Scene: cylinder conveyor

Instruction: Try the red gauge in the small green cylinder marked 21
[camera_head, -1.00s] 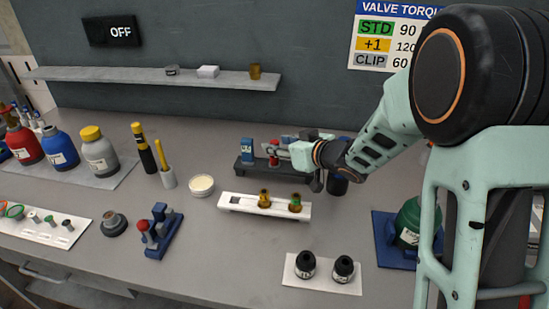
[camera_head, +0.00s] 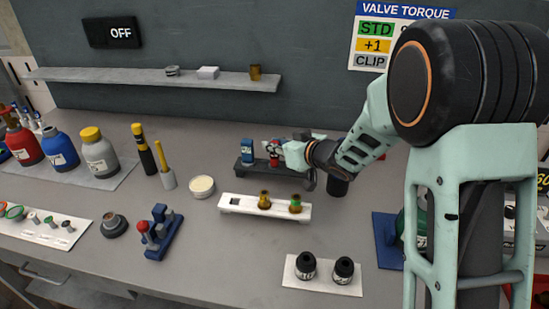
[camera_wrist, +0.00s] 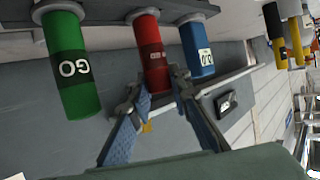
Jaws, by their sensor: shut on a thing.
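The red gauge (camera_wrist: 150,50) is in the middle of the wrist view, between the green GO gauge (camera_wrist: 70,62) and the blue gauge (camera_wrist: 196,48). My gripper (camera_wrist: 157,80) has a finger on each side of the red gauge and is shut on it. In the head view the red gauge (camera_head: 274,160) is at the dark rack (camera_head: 262,169), and my gripper (camera_head: 286,152) reaches it from the right; the gauge appears to be still in line with its neighbours. The green cylinder (camera_head: 399,228) stands at right, mostly hidden behind my arm; its marking is not visible.
A white stand (camera_head: 230,207) with brass fittings is in front of the rack. A white plate (camera_head: 320,283) with two black caps lies nearer. A blue mat (camera_head: 382,240) lies under the green cylinder. Bottles and a tool stand at left.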

